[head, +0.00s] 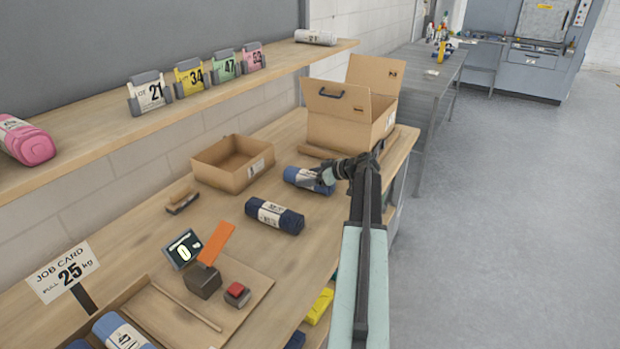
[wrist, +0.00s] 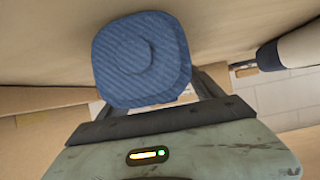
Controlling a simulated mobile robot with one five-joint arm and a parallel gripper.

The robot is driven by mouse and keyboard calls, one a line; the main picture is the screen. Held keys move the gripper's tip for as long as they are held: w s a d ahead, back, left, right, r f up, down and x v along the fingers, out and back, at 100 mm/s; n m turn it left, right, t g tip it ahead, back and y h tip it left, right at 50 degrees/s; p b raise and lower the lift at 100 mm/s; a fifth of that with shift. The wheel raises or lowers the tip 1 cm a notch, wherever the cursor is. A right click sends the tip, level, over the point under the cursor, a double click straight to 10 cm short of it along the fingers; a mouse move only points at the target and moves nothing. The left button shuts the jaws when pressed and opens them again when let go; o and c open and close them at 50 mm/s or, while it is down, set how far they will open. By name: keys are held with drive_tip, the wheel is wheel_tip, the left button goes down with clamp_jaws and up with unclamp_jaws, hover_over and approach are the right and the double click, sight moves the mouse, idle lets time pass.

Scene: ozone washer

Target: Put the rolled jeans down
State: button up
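The rolled jeans (head: 300,177), a blue roll with a pale label band, are at the wooden bench top, right of the open box. My gripper (head: 333,175) is at their right end. In the wrist view the ribbed blue end of the roll (wrist: 140,60) fills the space between my gripper's dark fingers (wrist: 160,95), which appear closed on its sides. The fingertips are hidden behind the roll. I cannot tell whether the roll touches the bench.
A navy roll (head: 274,215) lies nearby, toward the front. An open cardboard box (head: 233,177) stands left, and a larger flapped box (head: 350,125) stands behind my gripper. A scale display (head: 184,250) is nearer the front. Bare bench (head: 225,212) lies between.

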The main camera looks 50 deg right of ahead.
drive_tip(key=shift+r, duration=0.15)
drive_tip(key=p+v, duration=0.6)
drive_tip(key=v, duration=0.6)
